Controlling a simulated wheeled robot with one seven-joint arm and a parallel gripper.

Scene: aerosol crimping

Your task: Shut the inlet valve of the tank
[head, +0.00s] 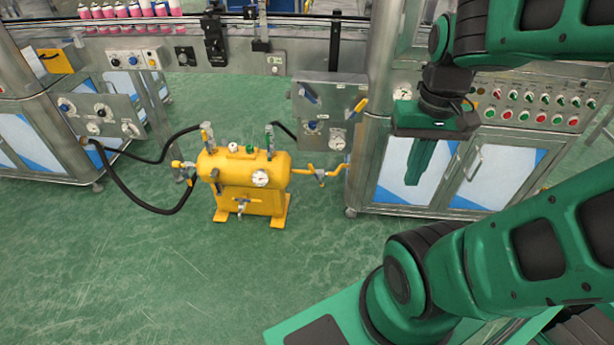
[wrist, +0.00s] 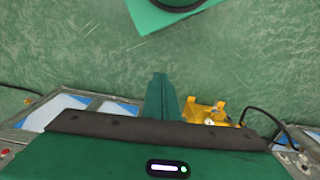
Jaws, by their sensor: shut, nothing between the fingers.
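The yellow tank (head: 245,185) stands on the green floor left of centre in the head view. It carries several small valves: one at the top left (head: 206,134), a green-handled one at the top right (head: 270,138), one at its left end (head: 181,166) and one low in front (head: 241,205). A yellow-handled valve (head: 320,174) sits on the pipe to its right. I cannot tell which is the inlet valve. My gripper (head: 415,182) is shut and empty, pointing down, well right of the tank. In the wrist view, my gripper (wrist: 159,75) is left of the partly hidden tank (wrist: 194,108).
A steel cabinet (head: 405,185) stands behind my gripper. A valve panel (head: 325,130) hangs between tank and cabinet. Black hoses (head: 150,207) run from the tank to the left machine (head: 110,117). The floor (head: 130,270) in front of the tank is clear.

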